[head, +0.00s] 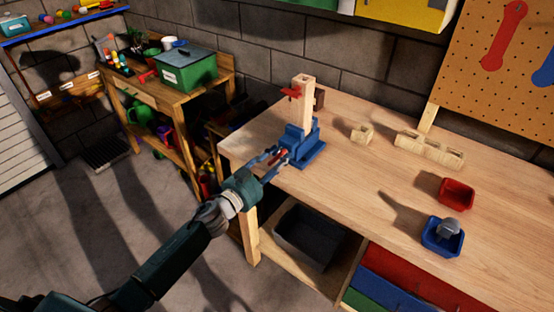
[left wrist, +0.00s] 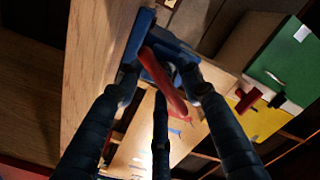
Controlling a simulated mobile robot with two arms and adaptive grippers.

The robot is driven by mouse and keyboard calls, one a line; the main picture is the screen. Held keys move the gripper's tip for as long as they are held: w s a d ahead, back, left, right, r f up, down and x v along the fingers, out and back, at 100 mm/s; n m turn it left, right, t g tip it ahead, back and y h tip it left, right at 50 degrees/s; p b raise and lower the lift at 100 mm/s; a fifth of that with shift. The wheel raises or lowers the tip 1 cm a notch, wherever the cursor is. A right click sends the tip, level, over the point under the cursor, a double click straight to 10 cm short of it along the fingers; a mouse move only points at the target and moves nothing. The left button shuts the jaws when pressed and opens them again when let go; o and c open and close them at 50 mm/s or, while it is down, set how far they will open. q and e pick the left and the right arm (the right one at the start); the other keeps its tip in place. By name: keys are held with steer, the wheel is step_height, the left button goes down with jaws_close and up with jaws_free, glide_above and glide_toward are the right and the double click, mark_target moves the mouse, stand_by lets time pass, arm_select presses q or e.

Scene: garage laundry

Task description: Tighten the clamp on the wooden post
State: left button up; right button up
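A wooden post (head: 306,112) stands upright in a blue clamp (head: 309,153) at the near left corner of the workbench. A small red part (head: 290,92) sticks out from the post's upper left side. The clamp's red handle (head: 280,155) faces my left arm; it also shows large in the left wrist view (left wrist: 165,82). My left gripper (head: 271,158) is at the handle. In the left wrist view its dark fingers (left wrist: 158,80) are spread, with the handle between them. Whether any finger touches the handle, I cannot tell. My right gripper is not in view.
The workbench (head: 370,180) also bears wooden pieces (head: 430,148), a red bin (head: 456,194) and a blue bin (head: 442,237). A grey bin (head: 308,236) sits below. A wooden shelf unit (head: 165,97) with a green box (head: 185,70) stands behind left. Grey floor is open at left.

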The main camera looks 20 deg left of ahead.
arm_select(q)
steer(key=c, duration=0.8)
jaws_close()
steer(key=shift+f, duration=0.1)
steer(key=m+b, duration=0.1)
steer(key=m, duration=0.4)
steer(key=shift+a+f, duration=0.1)
steer(key=shift+m+b, duration=0.4)
steer(key=shift+m, duration=0.6)
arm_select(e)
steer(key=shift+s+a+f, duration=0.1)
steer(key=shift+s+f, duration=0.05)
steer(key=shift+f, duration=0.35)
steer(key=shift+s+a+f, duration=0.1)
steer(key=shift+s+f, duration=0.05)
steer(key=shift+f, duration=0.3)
arm_select(q)
steer(key=shift+f, duration=0.1)
